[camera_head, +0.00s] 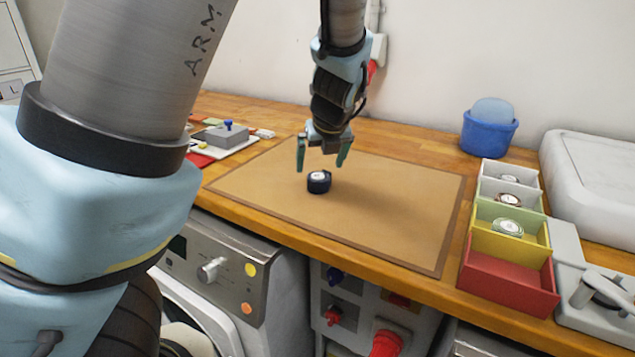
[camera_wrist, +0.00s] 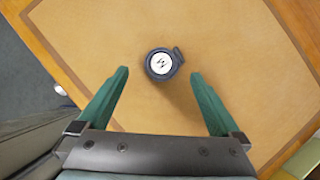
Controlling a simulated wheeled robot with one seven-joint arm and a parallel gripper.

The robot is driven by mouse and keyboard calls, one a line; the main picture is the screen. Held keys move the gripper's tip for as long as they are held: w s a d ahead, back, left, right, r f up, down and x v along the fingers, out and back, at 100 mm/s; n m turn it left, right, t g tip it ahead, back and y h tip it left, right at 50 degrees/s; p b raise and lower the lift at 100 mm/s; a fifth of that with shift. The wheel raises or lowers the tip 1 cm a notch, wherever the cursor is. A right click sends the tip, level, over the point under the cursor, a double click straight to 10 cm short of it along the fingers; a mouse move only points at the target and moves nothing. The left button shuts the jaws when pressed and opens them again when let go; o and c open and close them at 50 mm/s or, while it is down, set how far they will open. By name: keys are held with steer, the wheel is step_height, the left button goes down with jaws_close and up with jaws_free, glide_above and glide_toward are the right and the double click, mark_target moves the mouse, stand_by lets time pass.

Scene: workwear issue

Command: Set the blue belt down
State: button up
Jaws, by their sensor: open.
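The blue belt (camera_head: 318,184) is a small, dark navy coil with a white round label on top. It rests on the tan mat (camera_head: 400,211) on the wooden worktop. In the wrist view the belt (camera_wrist: 162,64) lies beyond and between the fingertips, its label marked with a letter like M. My gripper (camera_head: 322,163) is open and empty above the belt, its green fingers apart and pointing down. In the wrist view my gripper (camera_wrist: 160,76) shows no finger touching the belt.
A row of bins stands at the right; the red front bin (camera_head: 508,277) looks empty, and the green (camera_head: 511,232) and farther ones hold coils. A blue tub (camera_head: 488,131) is at the back. A grey box (camera_head: 226,136) stands at the back left. The mat around the belt is clear.

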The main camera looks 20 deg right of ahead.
mark_target(318, 176)
steer(key=p+x, duration=0.1)
steer(key=x, duration=0.5)
steer(key=shift+w+d+f, duration=0.15)
steer(key=shift+f, duration=0.2)
steer(key=shift+c, duration=0.4)
